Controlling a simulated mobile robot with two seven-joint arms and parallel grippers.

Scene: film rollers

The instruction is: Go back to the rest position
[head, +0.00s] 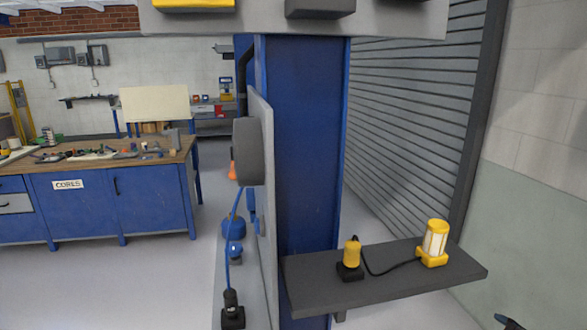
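A dark grey roller (249,151) sticks out from a light grey upright panel (263,110) on a blue column (305,130) in the head view. A thin blue line (229,252) runs from below the roller down to a black block (233,315). Blue round parts (233,229) sit beside the line. A small dark piece with a light blue edge (510,322) shows at the bottom right edge; it may be part of my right arm or gripper, and its fingers cannot be made out. My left gripper is not in view.
A dark shelf (385,283) on the column's right holds a yellow lamp (434,243) and a yellow-and-black part (352,254), joined by a black cable. A cluttered blue workbench (85,205) stands at left. Bare floor (110,285) lies before it.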

